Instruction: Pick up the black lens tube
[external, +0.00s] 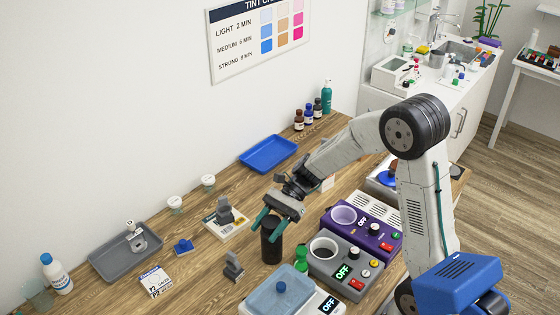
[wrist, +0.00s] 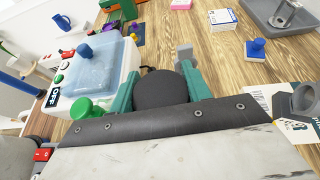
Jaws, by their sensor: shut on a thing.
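The black lens tube (external: 271,248) is an upright dark cylinder over the wooden table, left of the grey tint machine. My gripper (external: 268,222) reaches down to it with its teal fingers on either side of the tube's upper part, shut on it. In the wrist view the dark round top of the lens tube (wrist: 160,90) shows between the two teal fingers of my gripper (wrist: 158,80). I cannot tell whether the tube's bottom touches the table.
A grey unit with a round well (external: 338,262) and a purple one (external: 365,225) stand to the right. A blue-lidded box (external: 280,300) and a green knob (external: 301,258) are in front. A grey stand (external: 233,266) is close on the left. A blue tray (external: 268,153) lies behind.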

